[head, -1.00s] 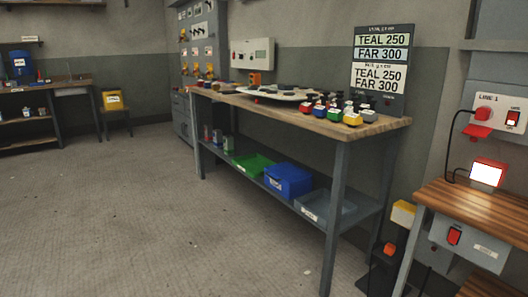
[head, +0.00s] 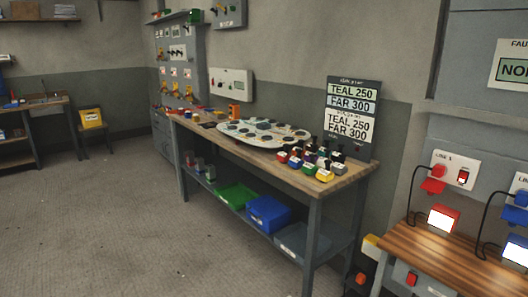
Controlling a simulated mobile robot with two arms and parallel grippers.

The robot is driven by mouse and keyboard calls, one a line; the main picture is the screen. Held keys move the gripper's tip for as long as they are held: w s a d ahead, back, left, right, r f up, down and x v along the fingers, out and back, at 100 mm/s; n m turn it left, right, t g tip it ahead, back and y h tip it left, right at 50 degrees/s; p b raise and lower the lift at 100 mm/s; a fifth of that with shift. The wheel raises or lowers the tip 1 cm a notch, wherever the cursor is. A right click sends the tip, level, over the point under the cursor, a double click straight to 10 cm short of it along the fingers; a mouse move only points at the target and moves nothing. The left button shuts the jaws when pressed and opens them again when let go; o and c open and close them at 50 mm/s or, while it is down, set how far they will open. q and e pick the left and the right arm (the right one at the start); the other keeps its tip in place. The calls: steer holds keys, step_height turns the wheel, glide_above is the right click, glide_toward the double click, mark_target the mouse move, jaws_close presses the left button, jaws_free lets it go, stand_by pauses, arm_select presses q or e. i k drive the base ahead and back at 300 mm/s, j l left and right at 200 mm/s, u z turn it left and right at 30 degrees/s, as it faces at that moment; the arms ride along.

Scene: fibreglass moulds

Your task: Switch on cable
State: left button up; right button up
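On the right wall is a white panel labelled LINE 1 (head: 455,170). It carries a red plug or socket cover (head: 433,183) and a red rocker switch (head: 463,175). A black cable (head: 411,205) runs from it down to a red box (head: 443,218) with a bright white face, on a small wooden bench. At the right edge a second, cut-off panel has a blue plug (head: 521,199), with a black cable (head: 484,217) leading to a blue box (head: 516,250), also with a white face. The position of the switches is too small to tell. Neither gripper is in view.
The small wooden bench (head: 425,240) stands front right, with another red switch (head: 412,278) on its front. A long workbench (head: 345,180) holds a pale mould and several coloured blocks. A sign (head: 352,118) reads TEAL 250, FAR 300. Floor at left is clear.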

mark_target(411, 278)
steer(key=z, duration=1.7)
